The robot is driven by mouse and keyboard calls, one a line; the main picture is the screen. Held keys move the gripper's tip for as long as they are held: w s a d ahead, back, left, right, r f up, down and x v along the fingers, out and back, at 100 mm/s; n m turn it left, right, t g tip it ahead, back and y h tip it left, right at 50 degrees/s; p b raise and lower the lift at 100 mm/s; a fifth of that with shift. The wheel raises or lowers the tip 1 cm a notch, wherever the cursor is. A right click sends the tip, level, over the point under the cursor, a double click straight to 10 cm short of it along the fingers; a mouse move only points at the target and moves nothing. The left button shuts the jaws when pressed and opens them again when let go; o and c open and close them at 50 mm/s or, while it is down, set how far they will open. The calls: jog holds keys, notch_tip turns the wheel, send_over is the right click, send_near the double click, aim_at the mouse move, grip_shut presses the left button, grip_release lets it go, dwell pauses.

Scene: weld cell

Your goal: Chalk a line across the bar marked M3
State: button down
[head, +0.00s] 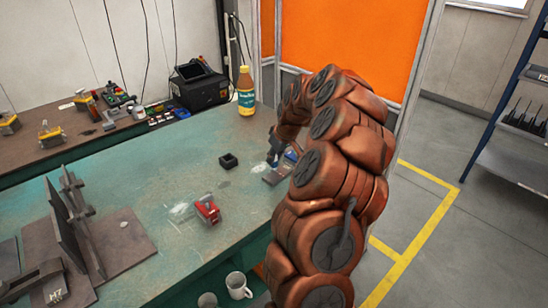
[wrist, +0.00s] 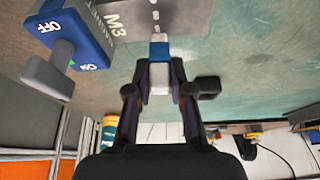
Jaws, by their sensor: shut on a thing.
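The bar marked M3 (wrist: 185,18) is a flat grey plate at the top of the wrist view. It also shows in the head view (head: 275,178), partly behind my arm. A short column of white dashes runs on it beside the M3 lettering. In the head view my gripper (head: 274,150) is over the bar's far side. A blue magnet switch block (wrist: 82,32) with ON and OFF sits on the bar's left.
A small black open box (head: 228,161) and a red clamp-like tool (head: 208,210) lie on the green bench (head: 150,185). Upright steel plates (head: 75,220) and a piece marked M7 (head: 45,285) are at left. A bottle (head: 246,92) stands at the back. Mugs (head: 238,285) are in front.

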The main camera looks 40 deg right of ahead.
jog(key=shift+s+d+f+b, duration=0.1)
jog(key=shift+s+b, duration=2.2)
jog(key=shift+b, duration=0.15)
dwell(0.4)
notch_tip(320, 180, up, 7)
jog(key=p, duration=0.1)
dwell(0.6)
dwell(1.0)
